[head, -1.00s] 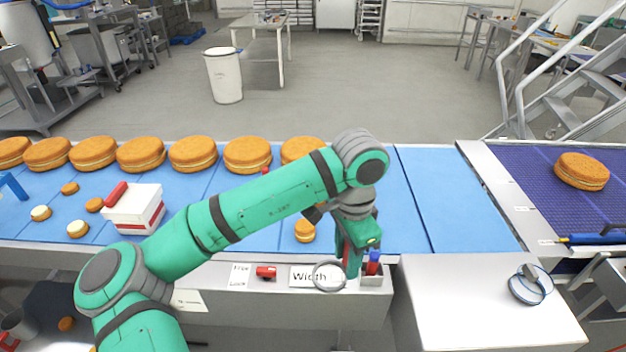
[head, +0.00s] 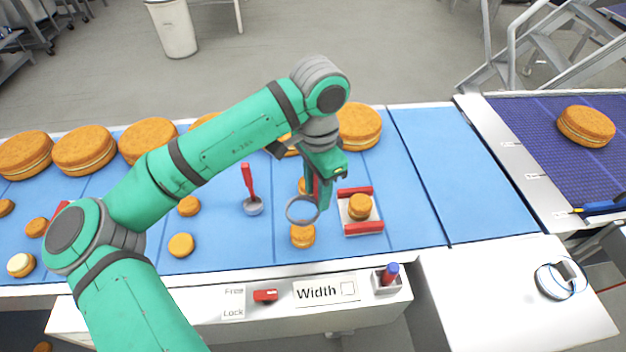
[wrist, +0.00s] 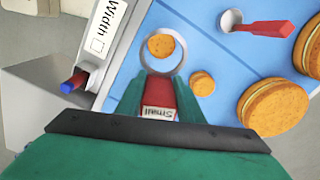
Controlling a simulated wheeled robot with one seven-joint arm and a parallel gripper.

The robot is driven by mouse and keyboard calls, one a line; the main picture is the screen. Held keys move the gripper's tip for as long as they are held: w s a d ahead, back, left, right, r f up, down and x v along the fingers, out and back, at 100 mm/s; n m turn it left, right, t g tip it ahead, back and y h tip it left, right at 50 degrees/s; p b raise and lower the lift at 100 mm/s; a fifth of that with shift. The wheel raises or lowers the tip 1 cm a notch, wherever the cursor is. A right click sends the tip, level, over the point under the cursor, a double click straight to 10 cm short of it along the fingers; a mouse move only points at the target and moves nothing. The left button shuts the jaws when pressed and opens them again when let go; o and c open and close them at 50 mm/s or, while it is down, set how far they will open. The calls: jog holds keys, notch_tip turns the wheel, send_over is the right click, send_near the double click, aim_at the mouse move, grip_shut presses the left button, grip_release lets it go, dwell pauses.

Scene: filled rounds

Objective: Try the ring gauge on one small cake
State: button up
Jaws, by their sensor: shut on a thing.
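My gripper (head: 320,192) is shut on the red handle (wrist: 158,92) of the ring gauge, which is marked "Small". The gauge's grey ring (head: 287,209) sticks out ahead of the fingers, over the blue belt. A small orange cake (head: 302,238) stands on the belt just below and in front of the ring. In the wrist view this cake (wrist: 161,46) shows inside the ring's opening, with the ring apparently above it. A second small cake (head: 302,185) is partly hidden behind the gripper; the wrist view shows it (wrist: 202,83) right of the ring.
A white tray with red bars (head: 362,228) holds a small cake (head: 360,206) close on the right. A red-handled tool (head: 248,180) stands on the left. Large cakes (head: 85,150) line the far side. A "Width" card (head: 318,291) is on the front ledge.

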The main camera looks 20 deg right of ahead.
aim_at(316, 203)
jog(key=shift+s+a+f, duration=0.1)
jog(key=shift+s+f, duration=0.1)
jog(key=shift+f, duration=2.45)
jog(key=shift+a, duration=0.1)
jog(key=shift+f, duration=0.6)
jog(key=shift+w+f, duration=0.15)
jog(key=shift+f, duration=1)
jog(key=shift+s+f, duration=0.2)
jog(key=shift+f, duration=0.1)
jog(key=shift+w+f, duration=0.1)
jog(key=shift+f, duration=1)
dwell(0.8)
